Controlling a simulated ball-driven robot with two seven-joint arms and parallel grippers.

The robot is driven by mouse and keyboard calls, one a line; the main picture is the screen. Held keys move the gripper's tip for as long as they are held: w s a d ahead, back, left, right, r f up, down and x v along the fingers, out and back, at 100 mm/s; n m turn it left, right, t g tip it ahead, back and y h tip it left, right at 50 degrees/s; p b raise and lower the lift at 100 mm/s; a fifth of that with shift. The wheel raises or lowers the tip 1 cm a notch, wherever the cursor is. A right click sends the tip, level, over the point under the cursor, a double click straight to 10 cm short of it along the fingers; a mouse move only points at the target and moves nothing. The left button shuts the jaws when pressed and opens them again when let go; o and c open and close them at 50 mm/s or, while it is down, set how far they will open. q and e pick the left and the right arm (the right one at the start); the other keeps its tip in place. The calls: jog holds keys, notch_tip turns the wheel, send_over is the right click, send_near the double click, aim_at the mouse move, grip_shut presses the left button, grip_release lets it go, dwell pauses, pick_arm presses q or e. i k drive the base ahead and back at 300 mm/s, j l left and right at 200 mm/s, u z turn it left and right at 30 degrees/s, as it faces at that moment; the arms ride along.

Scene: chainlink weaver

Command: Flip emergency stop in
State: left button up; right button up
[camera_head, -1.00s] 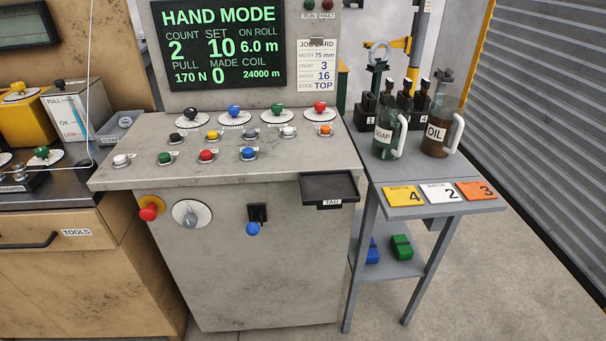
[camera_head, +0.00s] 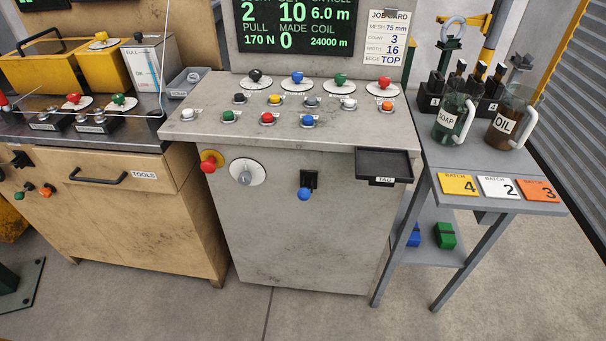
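The emergency stop is a red mushroom button (camera_head: 208,166) on a yellow round base, at the upper left of the grey console's front face. It sticks out from the panel, just left of a round white dial with a grey knob (camera_head: 245,177). Whether it is pressed in or out I cannot tell. Neither of my grippers shows in the head view.
The grey console (camera_head: 300,235) has several coloured buttons and knobs on top and a blue-tipped lever (camera_head: 305,193) in front. A black tray (camera_head: 384,164) juts out at its right corner. A wooden tool cabinet (camera_head: 150,220) stands left, a side table (camera_head: 500,206) right. The floor in front is clear.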

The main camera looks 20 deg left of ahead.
aim_at(207, 167)
jog(key=u, duration=1.3)
